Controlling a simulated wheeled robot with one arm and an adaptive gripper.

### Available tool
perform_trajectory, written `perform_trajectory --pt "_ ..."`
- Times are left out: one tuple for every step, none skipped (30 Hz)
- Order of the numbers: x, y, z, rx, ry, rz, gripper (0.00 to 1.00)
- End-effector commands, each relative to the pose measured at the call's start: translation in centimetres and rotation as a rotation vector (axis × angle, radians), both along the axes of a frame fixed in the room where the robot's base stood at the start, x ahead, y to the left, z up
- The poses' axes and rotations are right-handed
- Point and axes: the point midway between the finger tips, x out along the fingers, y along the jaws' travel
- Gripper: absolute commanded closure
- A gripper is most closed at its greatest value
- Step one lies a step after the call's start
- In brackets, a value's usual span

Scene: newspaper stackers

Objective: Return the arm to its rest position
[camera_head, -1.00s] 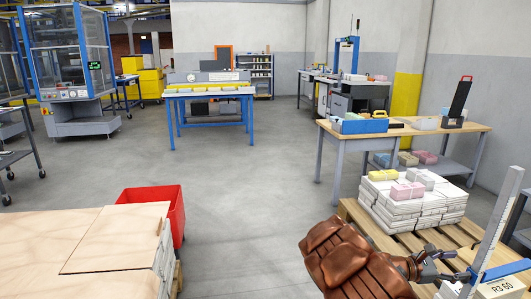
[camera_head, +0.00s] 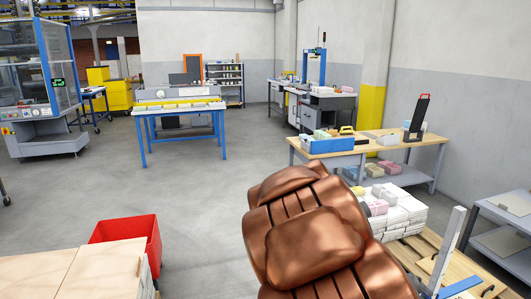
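My copper-brown arm fills the lower middle of the head view and rises from the bottom edge. My gripper does not show in the view now. It may be hidden behind my own arm links or lie outside the frame. The arm stands in front of part of the stack of white paper bundles (camera_head: 405,213) at the right, and hides its left side. I cannot tell if anything is held.
A red bin (camera_head: 128,236) stands by the pale wooden boards (camera_head: 75,275) at the lower left. A wooden table (camera_head: 400,152) with a blue tray (camera_head: 330,145) is right of centre. A blue-framed table (camera_head: 180,108) stands farther back. Open grey floor lies between.

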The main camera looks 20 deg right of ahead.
Motion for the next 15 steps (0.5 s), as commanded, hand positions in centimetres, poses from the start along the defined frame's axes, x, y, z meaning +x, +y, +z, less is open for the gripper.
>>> perform_trajectory --pt "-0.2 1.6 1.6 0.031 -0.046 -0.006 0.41" --pt "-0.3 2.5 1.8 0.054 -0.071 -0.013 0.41" --pt "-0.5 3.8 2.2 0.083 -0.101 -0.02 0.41" --pt "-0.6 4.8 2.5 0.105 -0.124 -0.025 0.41" --pt "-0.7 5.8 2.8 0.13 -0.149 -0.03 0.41" --pt "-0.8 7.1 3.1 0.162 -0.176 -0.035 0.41" --pt "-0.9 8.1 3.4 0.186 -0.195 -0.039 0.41" --pt "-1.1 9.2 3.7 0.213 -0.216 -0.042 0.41" --pt "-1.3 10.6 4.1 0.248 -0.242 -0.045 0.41" --pt "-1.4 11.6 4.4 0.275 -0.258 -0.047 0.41" --pt "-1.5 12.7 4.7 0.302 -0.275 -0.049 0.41" --pt "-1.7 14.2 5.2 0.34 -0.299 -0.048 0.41" --pt "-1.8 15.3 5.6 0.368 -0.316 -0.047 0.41" --pt "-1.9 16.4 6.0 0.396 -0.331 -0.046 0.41" --pt "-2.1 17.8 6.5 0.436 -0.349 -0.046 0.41"
